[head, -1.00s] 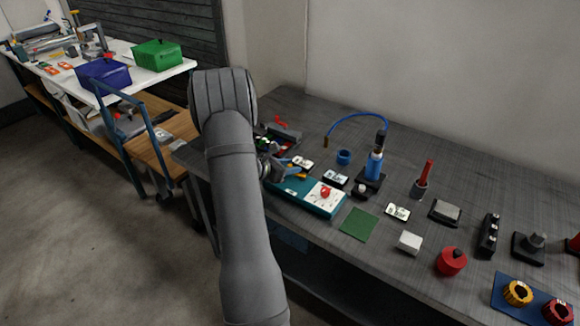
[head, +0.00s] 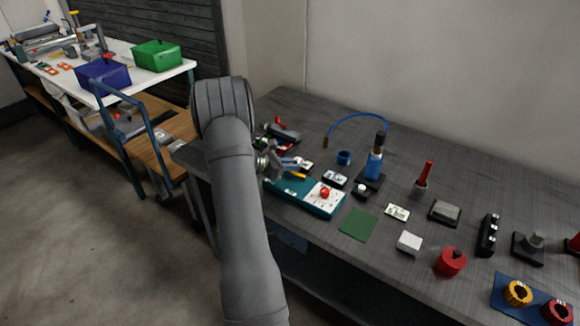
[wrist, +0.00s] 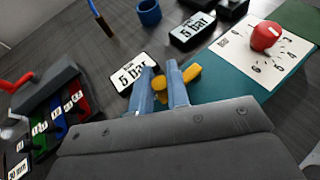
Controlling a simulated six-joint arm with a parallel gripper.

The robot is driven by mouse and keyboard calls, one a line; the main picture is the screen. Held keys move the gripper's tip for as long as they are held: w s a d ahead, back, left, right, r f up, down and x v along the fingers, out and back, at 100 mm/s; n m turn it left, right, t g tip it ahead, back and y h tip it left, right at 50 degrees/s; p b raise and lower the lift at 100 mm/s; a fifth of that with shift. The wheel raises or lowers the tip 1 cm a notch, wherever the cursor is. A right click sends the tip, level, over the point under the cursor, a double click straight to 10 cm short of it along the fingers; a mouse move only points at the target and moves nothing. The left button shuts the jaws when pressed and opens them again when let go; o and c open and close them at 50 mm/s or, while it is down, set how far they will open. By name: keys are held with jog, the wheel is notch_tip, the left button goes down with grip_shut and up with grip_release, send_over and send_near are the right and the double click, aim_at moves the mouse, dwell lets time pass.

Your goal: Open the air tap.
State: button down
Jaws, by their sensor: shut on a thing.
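A yellow tap handle (wrist: 191,72) shows at the left part of a teal board (wrist: 222,92) in the wrist view. It also shows in the head view (head: 299,176). My gripper (wrist: 159,74) has its two blue fingers shut on the yellow handle, one on each side of it. Part of the handle sticks out to the right of the fingers, and the rest is hidden by them. A white dial with a red knob (wrist: 265,36) sits on the same board to the right. In the head view my gripper (head: 288,163) is at the board's left end.
Cards marked "5 bar" (wrist: 132,73) lie close beyond the fingers. A blue ring (wrist: 148,12) stands behind them. To the left is a grey block with a red lever (wrist: 15,82) and coloured labelled parts. A blue bottle (head: 374,165) stands behind the board.

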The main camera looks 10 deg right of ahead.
jog(key=shift+w+d+m+g, duration=0.1)
jog(key=shift+m+g, duration=0.3)
jog(key=shift+r, duration=0.1)
jog(key=c, duration=1.4)
grip_release()
jog(key=v, duration=1.7)
jog(key=shift+a, duration=0.25)
jog(key=x, duration=1.7)
jog(key=shift+d, duration=0.2)
